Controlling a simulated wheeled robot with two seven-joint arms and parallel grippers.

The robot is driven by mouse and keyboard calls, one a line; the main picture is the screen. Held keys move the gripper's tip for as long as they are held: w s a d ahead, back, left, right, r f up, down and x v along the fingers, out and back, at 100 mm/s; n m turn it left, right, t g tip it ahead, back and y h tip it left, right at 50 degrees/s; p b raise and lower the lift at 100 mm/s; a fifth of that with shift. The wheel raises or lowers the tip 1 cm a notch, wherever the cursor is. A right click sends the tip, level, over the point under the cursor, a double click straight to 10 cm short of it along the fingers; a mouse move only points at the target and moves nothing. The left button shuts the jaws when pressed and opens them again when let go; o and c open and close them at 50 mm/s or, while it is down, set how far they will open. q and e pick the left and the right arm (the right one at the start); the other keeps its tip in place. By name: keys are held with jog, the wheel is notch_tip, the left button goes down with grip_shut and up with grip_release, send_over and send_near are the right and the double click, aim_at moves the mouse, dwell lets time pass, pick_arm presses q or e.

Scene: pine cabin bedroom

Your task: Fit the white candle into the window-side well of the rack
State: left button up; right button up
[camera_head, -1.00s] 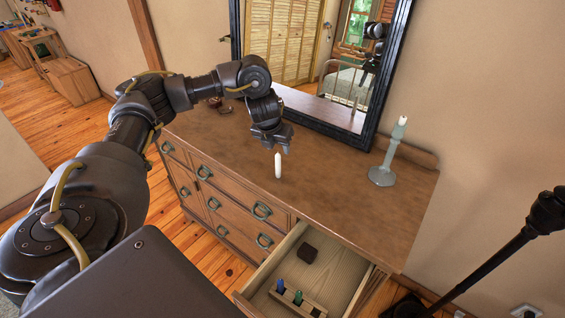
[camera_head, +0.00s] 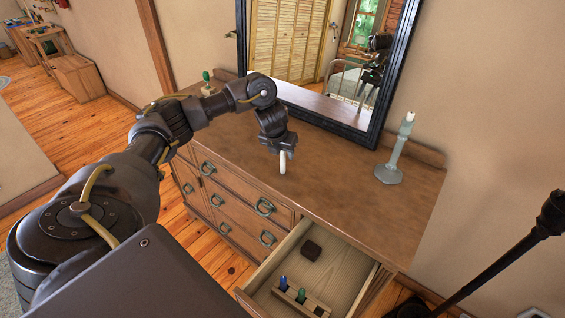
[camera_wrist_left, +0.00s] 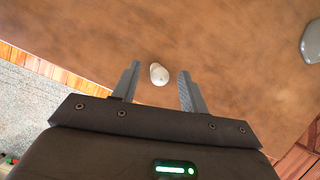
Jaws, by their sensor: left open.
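The white candle (camera_head: 282,165) stands upright on the brown dresser top. My left gripper (camera_head: 284,150) is open, pointing down right at the candle's upper end. In the left wrist view the candle (camera_wrist_left: 158,74) shows between and slightly beyond the two open fingers (camera_wrist_left: 158,88), touching neither as far as I can see. The wooden rack (camera_head: 311,304) lies in the open drawer, holding a blue piece (camera_head: 283,283) and a green piece (camera_head: 300,295). A dark opening shows toward its right end. My right gripper is not in view.
A grey-green candlestick (camera_head: 389,172) with a pale top stands at the dresser's right. A dark brown block (camera_head: 311,250) lies in the drawer. A black-framed mirror (camera_head: 376,110) stands behind. A small green-topped item (camera_head: 206,78) is at the back left. A dark pole (camera_head: 500,255) slants at right.

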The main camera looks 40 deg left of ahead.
aim_at(283, 155)
pick_arm(q)
jog(key=shift+p+x, duration=0.3)
jog(key=shift+x, duration=1.3)
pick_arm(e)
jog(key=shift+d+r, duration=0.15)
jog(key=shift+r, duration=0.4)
pick_arm(q)
jog(key=shift+c, duration=0.3)
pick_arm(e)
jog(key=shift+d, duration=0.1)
pick_arm(q)
jog(key=shift+a, duration=0.1)
grip_shut()
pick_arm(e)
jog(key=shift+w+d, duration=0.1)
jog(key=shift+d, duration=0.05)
pick_arm(q)
jog(key=shift+r, duration=0.15)
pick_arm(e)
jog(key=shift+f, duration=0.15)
